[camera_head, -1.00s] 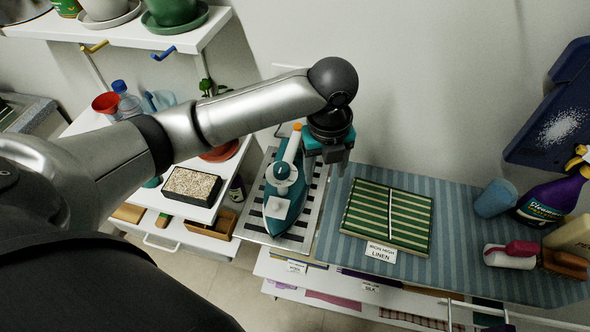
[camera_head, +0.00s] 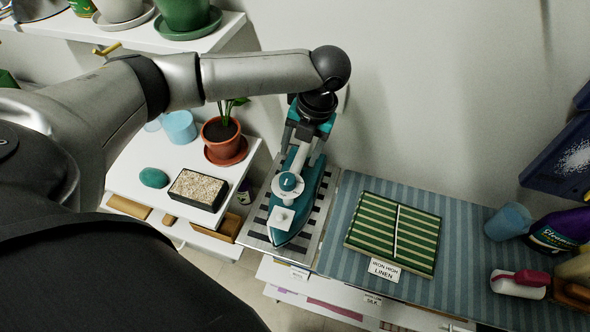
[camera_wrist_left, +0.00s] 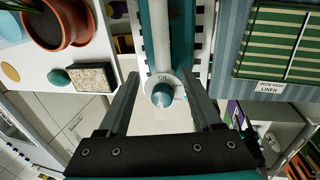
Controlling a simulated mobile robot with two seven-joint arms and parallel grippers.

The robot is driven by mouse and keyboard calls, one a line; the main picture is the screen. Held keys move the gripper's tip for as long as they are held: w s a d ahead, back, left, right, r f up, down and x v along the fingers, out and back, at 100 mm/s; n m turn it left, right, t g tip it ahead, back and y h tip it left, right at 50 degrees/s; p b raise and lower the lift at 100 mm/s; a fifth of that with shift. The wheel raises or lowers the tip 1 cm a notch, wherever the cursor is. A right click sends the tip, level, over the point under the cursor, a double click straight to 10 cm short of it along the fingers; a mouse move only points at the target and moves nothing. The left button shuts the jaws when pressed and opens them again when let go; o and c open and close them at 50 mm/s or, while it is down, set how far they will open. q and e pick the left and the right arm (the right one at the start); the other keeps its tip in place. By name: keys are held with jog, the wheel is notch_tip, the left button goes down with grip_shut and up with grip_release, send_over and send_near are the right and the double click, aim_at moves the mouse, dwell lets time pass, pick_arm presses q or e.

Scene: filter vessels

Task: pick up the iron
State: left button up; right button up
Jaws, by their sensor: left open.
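The teal and white iron (camera_head: 285,208) rests on a striped metal stand at the left end of the ironing surface, its tip toward the front. Its white handle and round teal dial (camera_wrist_left: 163,94) show in the left wrist view. My left gripper (camera_head: 304,148) is over the rear of the iron in the head view. In the wrist view its two fingers (camera_wrist_left: 170,90) are open, with the dial and handle end between them. I cannot tell whether the fingers touch the iron. My right gripper is not in view.
The blue striped ironing surface (camera_head: 330,255) holds a green striped folded cloth (camera_head: 395,235) right of the iron. A potted plant (camera_head: 222,135) and a gravel tray (camera_head: 198,189) stand on the left shelf. A blue cup (camera_head: 508,222) and bottles stand at the right.

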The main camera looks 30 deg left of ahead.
aim_at(296, 167)
pick_arm(q)
jog(key=shift+s+a+f, duration=0.1)
jog(key=shift+a+f, duration=0.1)
jog(key=shift+f, duration=1.35)
jog(key=shift+s+a+f, duration=0.1)
jog(key=shift+a+f, duration=0.05)
jog(key=shift+f, duration=1.35)
jog(key=shift+c, duration=0.3)
grip_shut()
jog(key=shift+w+r, duration=0.2)
